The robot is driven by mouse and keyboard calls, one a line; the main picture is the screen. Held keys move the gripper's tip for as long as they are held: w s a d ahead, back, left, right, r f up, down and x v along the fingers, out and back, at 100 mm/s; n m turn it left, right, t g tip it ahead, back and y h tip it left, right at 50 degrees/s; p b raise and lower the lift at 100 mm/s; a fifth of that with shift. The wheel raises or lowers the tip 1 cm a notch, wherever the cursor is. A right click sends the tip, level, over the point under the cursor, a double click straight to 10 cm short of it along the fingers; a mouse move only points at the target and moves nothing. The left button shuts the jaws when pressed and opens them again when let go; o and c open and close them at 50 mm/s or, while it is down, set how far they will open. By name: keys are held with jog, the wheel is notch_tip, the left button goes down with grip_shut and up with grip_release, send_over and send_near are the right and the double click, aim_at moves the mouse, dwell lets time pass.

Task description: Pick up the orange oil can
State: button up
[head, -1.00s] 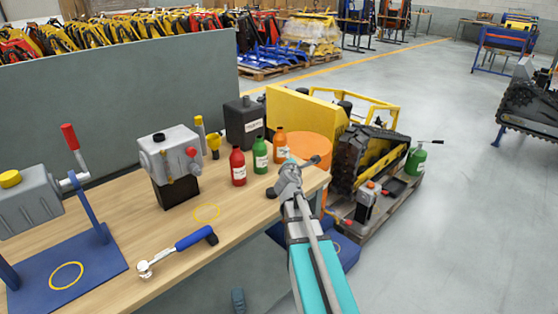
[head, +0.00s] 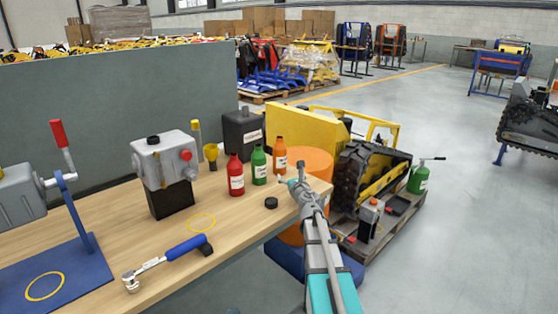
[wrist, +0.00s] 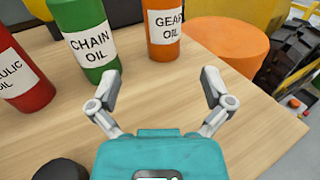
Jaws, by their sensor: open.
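The orange oil can (head: 280,155) is a bottle with a white label, upright near the far right end of the wooden bench. In the wrist view the orange can (wrist: 162,30) has a label reading "GEAR OIL" and stands beyond my gripper, slightly right of centre, with its top cut off. My gripper (wrist: 160,88) is open with nothing between its fingers, a short way in front of the can and not touching it. In the head view my gripper (head: 290,182) is low over the bench's right end.
A green "CHAIN OIL" bottle (wrist: 85,35) stands just left of the orange can, with a red bottle (head: 235,175) further left. A black cap (head: 271,203) lies on the bench (head: 120,222). A black canister (head: 243,132) is behind. An orange drum (head: 312,163) stands beyond the bench edge.

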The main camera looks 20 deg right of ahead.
aim_at(282, 161)
jog(key=shift+w, duration=0.1)
jog(key=shift+w+d, duration=0.2)
jog(key=shift+w, duration=1.2)
jog(key=shift+w+d, duration=0.15)
jog(key=shift+w, duration=1.2)
jog(key=shift+w+d, duration=0.2)
jog(key=shift+w, duration=1.2)
jog(key=shift+w+d, duration=0.25)
jog(key=shift+w, duration=1.05)
jog(key=shift+w+d, duration=0.25)
jog(key=shift+w, duration=1.05)
jog(key=c, duration=1.1)
jog(key=shift+c, duration=0.2)
jog(key=shift+r, duration=0.15)
